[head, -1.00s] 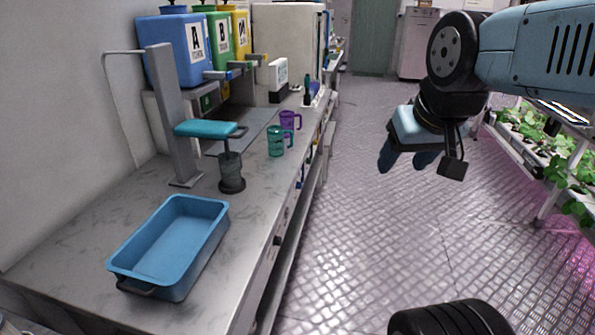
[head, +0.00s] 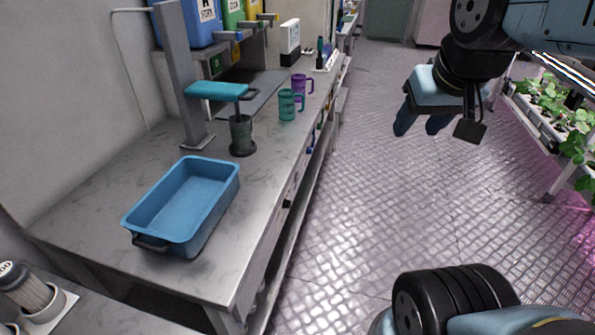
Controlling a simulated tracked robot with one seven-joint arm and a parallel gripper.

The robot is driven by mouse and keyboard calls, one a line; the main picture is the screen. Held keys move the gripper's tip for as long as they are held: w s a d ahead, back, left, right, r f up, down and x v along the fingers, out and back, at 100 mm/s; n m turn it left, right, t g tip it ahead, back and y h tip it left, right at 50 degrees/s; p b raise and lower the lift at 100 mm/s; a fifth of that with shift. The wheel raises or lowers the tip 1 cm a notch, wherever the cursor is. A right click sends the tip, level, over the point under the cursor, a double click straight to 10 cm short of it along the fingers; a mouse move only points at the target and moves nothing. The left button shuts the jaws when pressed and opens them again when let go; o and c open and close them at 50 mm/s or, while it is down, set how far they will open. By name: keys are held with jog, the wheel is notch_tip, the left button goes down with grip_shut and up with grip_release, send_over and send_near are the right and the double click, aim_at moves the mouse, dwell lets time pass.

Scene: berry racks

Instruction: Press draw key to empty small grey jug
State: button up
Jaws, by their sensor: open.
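A dark grey cylindrical vessel (head: 241,135) stands upright on the bench; I cannot tell whether it is the small grey jug. A teal horizontal head (head: 216,90) on a grey post (head: 176,70) is over it, with a thin dark rod running down into the vessel. No draw key can be clearly made out. Teal (head: 287,104) and purple (head: 298,86) mugs stand farther back. My gripper (head: 420,126) is open and empty, in the air over the aisle, well to the right of the bench.
A blue tray (head: 130,222) lies near the bench's front end. Blue (head: 208,22), green and yellow containers with taps stand behind. A cylindrical filter-like item (head: 30,290) is at bottom left. Plant racks (head: 560,115) line the right. The metal aisle floor (head: 370,210) is clear.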

grip_shut()
dwell(1.4)
